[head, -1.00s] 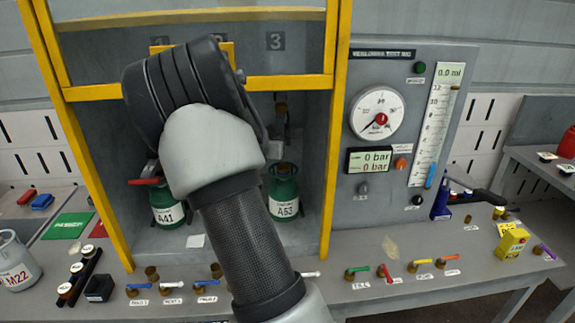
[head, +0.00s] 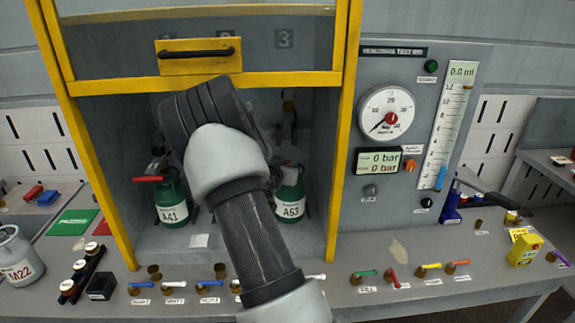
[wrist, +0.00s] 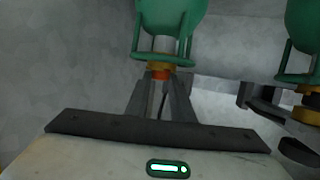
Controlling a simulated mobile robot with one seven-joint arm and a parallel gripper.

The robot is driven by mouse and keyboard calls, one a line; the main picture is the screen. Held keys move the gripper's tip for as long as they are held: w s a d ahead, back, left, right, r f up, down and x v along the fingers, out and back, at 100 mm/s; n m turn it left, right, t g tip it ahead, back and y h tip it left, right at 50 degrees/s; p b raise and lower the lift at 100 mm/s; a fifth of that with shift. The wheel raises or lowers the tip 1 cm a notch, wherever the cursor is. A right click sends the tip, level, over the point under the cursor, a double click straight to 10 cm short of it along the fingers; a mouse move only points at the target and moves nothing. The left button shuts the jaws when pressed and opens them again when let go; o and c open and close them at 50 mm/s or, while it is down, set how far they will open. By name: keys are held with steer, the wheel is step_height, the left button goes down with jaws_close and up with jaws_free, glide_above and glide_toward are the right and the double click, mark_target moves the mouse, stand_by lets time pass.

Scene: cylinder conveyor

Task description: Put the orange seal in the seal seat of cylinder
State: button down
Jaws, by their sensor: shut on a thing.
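In the wrist view, my gripper (wrist: 161,84) is shut on the small orange seal (wrist: 160,75) at its fingertips. The seal shows right against the brass-coloured neck (wrist: 158,67) of a green cylinder (wrist: 170,20). I cannot tell whether it touches the neck or sits inside the seat. In the head view, cylinder A41 (head: 173,202) stands left of my arm and cylinder A63 (head: 290,199) stands right of it. My arm hides the gripper and seal there. No label shows in the wrist view.
A second green cylinder (wrist: 303,30) is at the right in the wrist view, with dark fittings (wrist: 262,97) near it. The yellow-framed guard (head: 200,56) is raised above the bay. Several coloured valve levers line the bench front, and a pressure gauge (head: 387,112) is on the right panel.

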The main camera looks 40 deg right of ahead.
steer(key=shift+f, duration=0.1)
steer(key=c, duration=1.6)
jaws_free()
steer(key=shift+o, duration=0.2)
steer(key=shift+r, duration=0.3)
steer(key=s+a+r+n+y, duration=0.2)
steer(key=s+a+r+y, duration=0.2)
steer(key=a, duration=0.6)
steer(key=s+a+r+n+t+y, duration=0.1)
steer(key=s+a+r+y, duration=0.25)
steer(key=a, duration=0.65)
steer(key=s+a+r+n+y, duration=0.2)
steer(key=s+a+r+y, duration=0.15)
steer(key=a, duration=0.65)
steer(key=s+a+r+n+g, duration=0.1)
steer(key=s+a+n+g, duration=0.1)
steer(key=s, duration=1)
steer(key=s+a+r+n+g, duration=0.2)
steer(key=s+a, duration=0.3)
steer(key=s, duration=0.6)
steer(key=shift+s+a+n+y, duration=0.15)
steer(key=shift+s+n+y, duration=0.2)
steer(key=shift+n, duration=0.45)
